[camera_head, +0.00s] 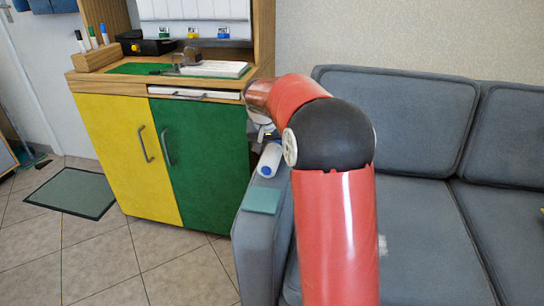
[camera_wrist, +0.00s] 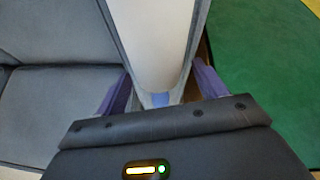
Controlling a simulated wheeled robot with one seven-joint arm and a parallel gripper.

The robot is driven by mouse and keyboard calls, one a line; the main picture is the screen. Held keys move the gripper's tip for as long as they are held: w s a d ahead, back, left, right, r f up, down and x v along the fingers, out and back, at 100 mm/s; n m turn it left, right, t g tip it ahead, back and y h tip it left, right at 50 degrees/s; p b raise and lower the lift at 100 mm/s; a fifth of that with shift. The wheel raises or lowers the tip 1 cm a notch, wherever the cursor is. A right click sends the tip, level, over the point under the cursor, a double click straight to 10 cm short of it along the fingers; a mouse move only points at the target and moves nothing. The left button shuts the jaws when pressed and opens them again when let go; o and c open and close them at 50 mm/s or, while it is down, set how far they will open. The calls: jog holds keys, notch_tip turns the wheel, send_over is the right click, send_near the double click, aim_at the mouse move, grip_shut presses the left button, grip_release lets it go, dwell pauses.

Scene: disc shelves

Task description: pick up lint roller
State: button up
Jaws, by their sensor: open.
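The lint roller (camera_head: 270,160) is a white cylinder with a blue end, lying on the grey sofa's armrest (camera_head: 262,235). In the wrist view, its large white roller (camera_wrist: 152,42) fills the upper middle, with a bluish part low down near the palm. My gripper (camera_wrist: 160,88) is open, with a purple finger on each side of the roller. I cannot tell whether either finger touches it. In the head view, my gripper (camera_head: 264,130) is just behind the roller and partly hidden by my red arm.
A teal flat item (camera_head: 262,200) lies on the armrest in front of the roller. A cabinet with yellow and green doors (camera_head: 205,155) stands close on the left, its wooden top holding several items. Sofa seats (camera_head: 430,240) lie to the right. Tiled floor (camera_head: 90,245) is open at front left.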

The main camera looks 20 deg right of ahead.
jog(key=c, duration=1.1)
jog(key=shift+r, duration=0.1)
notch_tip(320, 180, up, 20)
jog(key=p, duration=0.3)
jog(key=shift+p, duration=0.35)
